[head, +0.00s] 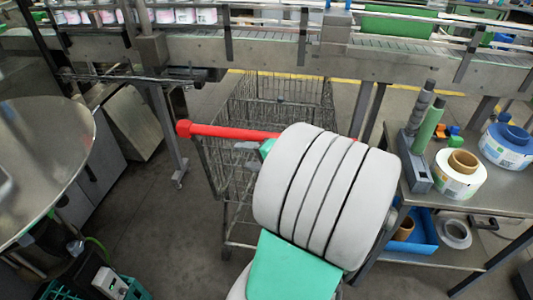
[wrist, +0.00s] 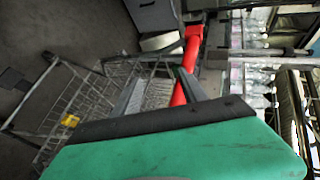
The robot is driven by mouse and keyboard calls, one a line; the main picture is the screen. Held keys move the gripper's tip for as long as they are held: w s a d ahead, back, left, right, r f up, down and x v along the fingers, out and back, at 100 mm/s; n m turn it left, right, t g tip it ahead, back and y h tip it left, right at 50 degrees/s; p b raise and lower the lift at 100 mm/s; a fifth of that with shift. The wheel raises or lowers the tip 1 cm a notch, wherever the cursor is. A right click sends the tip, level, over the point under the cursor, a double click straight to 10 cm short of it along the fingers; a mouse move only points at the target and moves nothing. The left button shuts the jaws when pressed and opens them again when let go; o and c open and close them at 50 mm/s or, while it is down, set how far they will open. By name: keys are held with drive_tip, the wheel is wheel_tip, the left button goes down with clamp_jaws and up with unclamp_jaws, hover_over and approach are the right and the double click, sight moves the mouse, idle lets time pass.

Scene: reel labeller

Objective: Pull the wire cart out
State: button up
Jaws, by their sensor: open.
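The wire cart (head: 268,100) is a grey mesh trolley standing partly under the conveyor in the head view. Its red handle bar (head: 225,131) runs across its near end, and my arm covers the bar's right part. In the wrist view the cart's mesh (wrist: 82,100) fills the left and the red handle (wrist: 190,55) slants down beside the right finger. My gripper (wrist: 160,76) is open, its two grey fingers apart at the handle. I cannot tell whether a finger touches the bar. In the head view my arm hides most of the gripper.
The conveyor (head: 270,46) carrying white bottles (head: 185,15) crosses the back. A round steel table (head: 45,160) stands at left. A bench (head: 455,190) with label reels (head: 460,172) stands close at right. Bare floor (head: 170,225) lies left of the cart.

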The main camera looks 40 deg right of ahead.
drive_tip(key=s+d+r+m+t+h+b, duration=0.1)
drive_tip(key=s+d+m+t+h+b, duration=0.2)
drive_tip(key=s+d+m, duration=0.4)
drive_tip(key=shift+n+h, duration=0.3)
drive_tip(key=shift+n, duration=0.4)
drive_tip(key=x, duration=0.3)
drive_tip(key=p+x, duration=0.1)
drive_tip(key=x, duration=0.2)
drive_tip(key=d+p+x, duration=0.1)
drive_tip(key=x, duration=0.2)
drive_tip(key=shift+w+d+r, duration=0.15)
drive_tip(key=shift+w+r, duration=0.2)
drive_tip(key=shift+w, duration=0.05)
clamp_jaws()
